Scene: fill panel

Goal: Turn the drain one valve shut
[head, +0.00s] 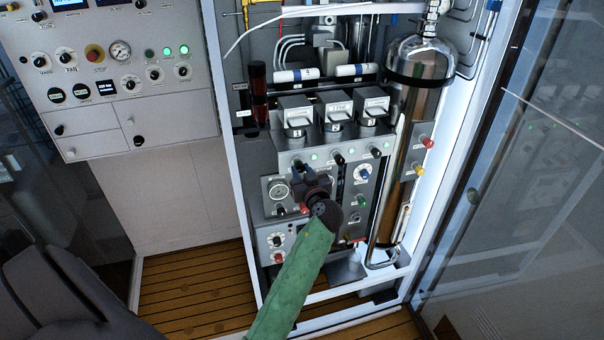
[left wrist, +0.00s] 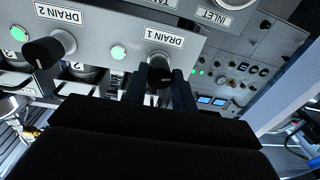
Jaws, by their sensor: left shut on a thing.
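The drain one valve is a black knob (left wrist: 159,72) under the upside-down label DRAIN 1 in the left wrist view. A lit green lamp (left wrist: 118,52) is beside it. My left gripper (left wrist: 159,88) has one finger on each side of this knob and is shut on it. In the head view my left gripper (head: 304,174) is at the left end of the valve row, below the metal blocks. It hides most of the drain one knob there. The knob's exact turn angle is hard to tell. My right gripper is not in view.
The DRAIN 2 knob (left wrist: 44,52) is close beside, and another black knob (head: 376,153) is at the row's right end. A gauge (head: 280,190) is just left of my gripper. A steel cylinder (head: 420,62) and the cabinet's frame (head: 243,200) bound the space.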

